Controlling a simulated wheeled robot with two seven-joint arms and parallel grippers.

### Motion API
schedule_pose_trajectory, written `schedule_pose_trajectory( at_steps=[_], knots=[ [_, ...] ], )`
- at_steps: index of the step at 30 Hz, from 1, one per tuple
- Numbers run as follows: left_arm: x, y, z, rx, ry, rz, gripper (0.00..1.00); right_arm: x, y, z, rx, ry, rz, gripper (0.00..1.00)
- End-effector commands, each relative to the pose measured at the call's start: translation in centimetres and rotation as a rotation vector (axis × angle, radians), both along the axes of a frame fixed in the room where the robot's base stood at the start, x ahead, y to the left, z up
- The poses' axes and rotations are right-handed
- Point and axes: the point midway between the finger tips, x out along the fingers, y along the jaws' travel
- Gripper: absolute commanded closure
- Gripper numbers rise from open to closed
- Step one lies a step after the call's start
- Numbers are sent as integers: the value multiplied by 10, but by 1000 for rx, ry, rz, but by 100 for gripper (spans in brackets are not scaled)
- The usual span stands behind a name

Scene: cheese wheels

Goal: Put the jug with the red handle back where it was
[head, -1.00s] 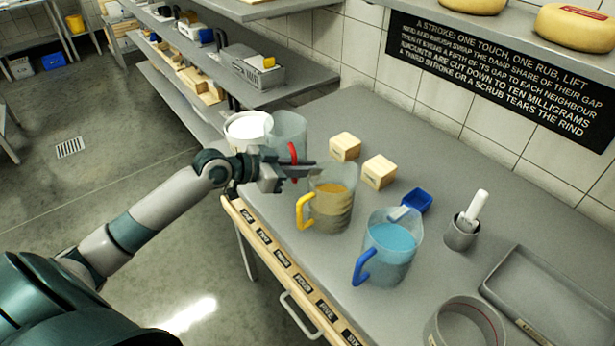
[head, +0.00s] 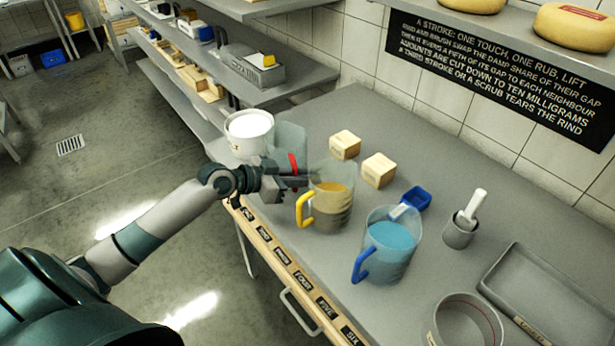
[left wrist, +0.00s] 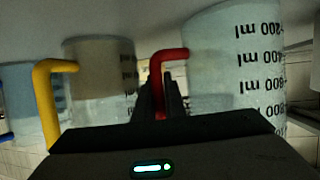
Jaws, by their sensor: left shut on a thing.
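The jug with the red handle (head: 291,141) is clear and stands upright at the left end of the grey bench. My left gripper (head: 303,181) is shut on its red handle. In the left wrist view the red handle (left wrist: 158,84) lies between the dark fingers (left wrist: 162,98), with the graduated jug wall (left wrist: 225,65) beside it. I cannot tell whether its base touches the bench; my gripper and the yellow-handled jug hide part of it. My right gripper is not in view.
A jug with a yellow handle (head: 330,208) stands close to my left fingers. A blue-handled jug (head: 388,250) is further right. A white tub (head: 249,146) is just left of the held jug. Two wooden blocks (head: 345,145) (head: 378,170) sit behind. The bench's back middle is clear.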

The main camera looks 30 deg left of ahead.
Motion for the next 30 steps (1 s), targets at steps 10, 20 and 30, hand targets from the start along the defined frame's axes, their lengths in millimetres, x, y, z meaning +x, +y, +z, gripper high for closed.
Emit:
schedule_pose_trajectory(
  at_steps=[10,20,30],
  knots=[
    [0,0,-2,0,0,0,71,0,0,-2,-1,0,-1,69],
    [-2,1,1,1,0,0,71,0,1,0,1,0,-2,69],
    [-34,23,13,5,2,0,71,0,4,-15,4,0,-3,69]
  ],
)
